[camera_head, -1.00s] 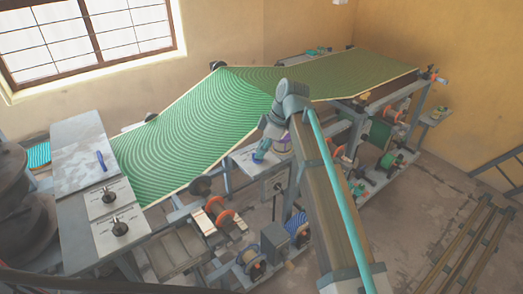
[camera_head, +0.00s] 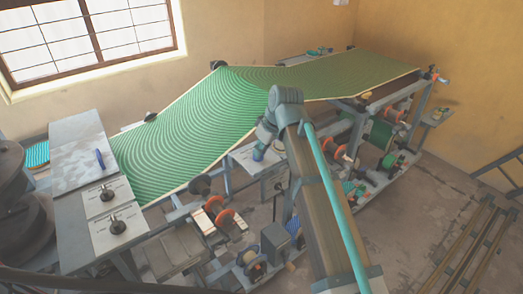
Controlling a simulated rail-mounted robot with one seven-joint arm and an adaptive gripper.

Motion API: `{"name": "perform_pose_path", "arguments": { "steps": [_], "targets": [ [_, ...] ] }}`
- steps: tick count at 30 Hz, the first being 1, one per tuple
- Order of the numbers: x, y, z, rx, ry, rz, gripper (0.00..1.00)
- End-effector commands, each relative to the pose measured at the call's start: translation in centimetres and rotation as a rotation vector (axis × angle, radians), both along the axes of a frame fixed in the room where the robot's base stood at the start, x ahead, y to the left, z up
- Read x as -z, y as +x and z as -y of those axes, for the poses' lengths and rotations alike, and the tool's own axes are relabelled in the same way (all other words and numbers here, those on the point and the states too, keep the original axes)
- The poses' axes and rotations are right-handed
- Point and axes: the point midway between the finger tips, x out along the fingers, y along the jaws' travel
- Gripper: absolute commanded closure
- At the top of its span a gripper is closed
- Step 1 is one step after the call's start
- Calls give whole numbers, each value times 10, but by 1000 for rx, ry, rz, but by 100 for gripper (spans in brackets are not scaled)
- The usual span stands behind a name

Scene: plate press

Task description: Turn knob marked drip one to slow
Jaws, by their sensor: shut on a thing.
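Two dark round knobs stand on pale plates on the grey panel at the left: an upper knob (camera_head: 107,192) and a lower knob (camera_head: 117,226). Their markings are too small to read, so I cannot tell which is drip one. My gripper (camera_head: 259,154) is far to their right, pointing down at a small grey shelf (camera_head: 240,158) beside the green sheet. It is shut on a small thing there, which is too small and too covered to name.
The green patterned sheet (camera_head: 190,145) slopes across the frame behind my arm. A blue pen-like thing (camera_head: 100,159) lies on the grey panel top (camera_head: 75,155). Rollers and spools (camera_head: 225,217) crowd the frame below. Slatted rails (camera_head: 470,245) lie on the floor at right.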

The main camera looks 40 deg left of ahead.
Motion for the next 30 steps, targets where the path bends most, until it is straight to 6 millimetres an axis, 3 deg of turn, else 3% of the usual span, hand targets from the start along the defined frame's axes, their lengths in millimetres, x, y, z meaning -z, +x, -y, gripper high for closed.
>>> {"name": "perform_pose_path", "arguments": {
  "steps": [10, 26, 27, 30],
  "targets": [
    [-1, -2, 0, 156, 1, 0, 100],
    [-1, -2, -1, 184, 0, 0, 100],
    [-1, -2, -1, 184, 0, 0, 83],
    [0, -2, 0, 184, 0, 0, 67]
  ]
}}
